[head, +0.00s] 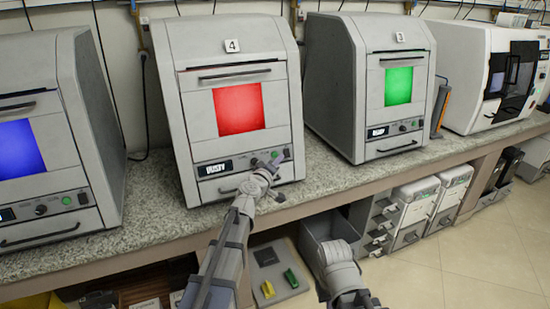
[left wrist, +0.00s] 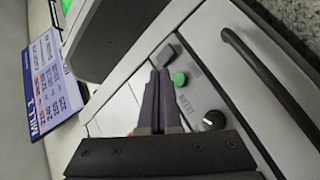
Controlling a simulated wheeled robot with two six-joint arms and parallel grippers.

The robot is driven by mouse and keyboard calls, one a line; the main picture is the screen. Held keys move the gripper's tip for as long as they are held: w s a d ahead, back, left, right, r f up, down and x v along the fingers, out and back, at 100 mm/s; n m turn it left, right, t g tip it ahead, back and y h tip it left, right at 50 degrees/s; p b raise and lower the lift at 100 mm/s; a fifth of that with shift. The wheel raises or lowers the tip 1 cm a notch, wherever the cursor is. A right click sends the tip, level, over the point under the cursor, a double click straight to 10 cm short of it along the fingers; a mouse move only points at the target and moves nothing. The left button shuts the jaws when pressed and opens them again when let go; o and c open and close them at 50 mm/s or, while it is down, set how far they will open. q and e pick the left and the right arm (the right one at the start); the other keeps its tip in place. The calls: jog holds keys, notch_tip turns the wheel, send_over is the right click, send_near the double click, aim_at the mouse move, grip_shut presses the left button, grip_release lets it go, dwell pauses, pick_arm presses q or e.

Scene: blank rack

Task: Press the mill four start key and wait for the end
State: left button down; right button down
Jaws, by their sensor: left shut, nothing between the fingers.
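The mill marked 4 (head: 288,60) stands on the counter, its window lit red (head: 239,109). Its small display (head: 215,168) is lit, with text that seems to read busy. My left gripper (head: 273,163) is at the right part of its control panel, its fingers shut and empty. In the left wrist view the fingers (left wrist: 160,78) point at the panel, beside a green key (left wrist: 180,79) and a black knob (left wrist: 214,119). A dark key (left wrist: 165,54) is just beyond the tips. I cannot tell whether the tips touch anything.
A mill with a blue window (head: 16,148) stands left and one with a green window (head: 398,86) right. The granite counter (head: 150,215) is bare in front. An open grey drawer or bin (head: 310,235) is below. A mill card (left wrist: 50,85) shows in the left wrist view.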

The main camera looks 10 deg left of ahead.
aim_at(275, 155)
pick_arm(q)
jog(key=shift+w+a+f, duration=0.2)
jog(key=shift+w+a, duration=0.3)
jog(key=shift+w, duration=0.2)
jog(key=shift+w, duration=0.1)
dwell(1.6)
jog(key=shift+w+a+f, duration=0.1)
jog(key=shift+w+a, duration=0.1)
jog(key=shift+w, duration=0.05)
